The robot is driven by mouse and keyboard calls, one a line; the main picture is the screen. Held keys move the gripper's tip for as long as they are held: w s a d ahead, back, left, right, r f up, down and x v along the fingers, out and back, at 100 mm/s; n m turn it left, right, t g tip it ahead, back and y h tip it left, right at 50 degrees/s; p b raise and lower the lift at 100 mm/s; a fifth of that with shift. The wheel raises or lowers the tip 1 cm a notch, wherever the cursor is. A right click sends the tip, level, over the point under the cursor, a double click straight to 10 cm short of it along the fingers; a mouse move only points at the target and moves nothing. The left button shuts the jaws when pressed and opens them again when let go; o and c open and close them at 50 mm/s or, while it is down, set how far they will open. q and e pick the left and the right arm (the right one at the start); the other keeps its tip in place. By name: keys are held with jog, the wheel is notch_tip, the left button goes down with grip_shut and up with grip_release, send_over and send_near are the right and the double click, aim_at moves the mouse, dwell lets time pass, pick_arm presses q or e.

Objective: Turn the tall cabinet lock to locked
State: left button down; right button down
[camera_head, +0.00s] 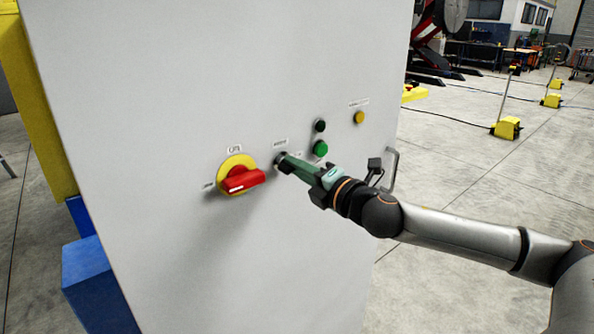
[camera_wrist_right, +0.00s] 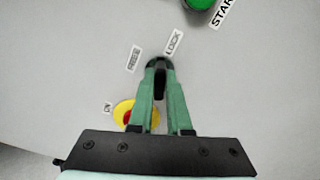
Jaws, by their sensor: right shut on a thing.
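The cabinet lock is a small black round knob (camera_head: 279,161) on the pale cabinet door, right of the red and yellow switch. In the right wrist view the knob (camera_wrist_right: 158,62) sits between the green fingertips, below the labels "FREE" (camera_wrist_right: 134,58) and "LOCK" (camera_wrist_right: 174,42). My right gripper (camera_head: 287,164) reaches in from the right and is shut on the knob; it also shows in the right wrist view (camera_wrist_right: 159,75). The fingers cover much of the knob, so I cannot tell which label it points to. My left gripper is not in view.
The red and yellow rotary switch (camera_head: 240,177) is just left of the lock. A green button (camera_head: 320,148), a dark button (camera_head: 320,126) and a yellow button (camera_head: 359,117) are up to the right. A door handle (camera_head: 391,170) stands out behind my right wrist.

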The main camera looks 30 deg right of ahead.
jog(key=m, duration=0.3)
jog(key=shift+m, duration=0.6)
jog(key=c, duration=0.9)
grip_release()
jog(key=shift+o, duration=0.2)
jog(key=shift+d+f+b, duration=0.1)
jog(key=shift+b, duration=0.3)
jog(key=s+p, duration=0.2)
jog(key=s, duration=1)
jog(key=shift+s+d, duration=0.25)
jog(key=shift+d, duration=0.15)
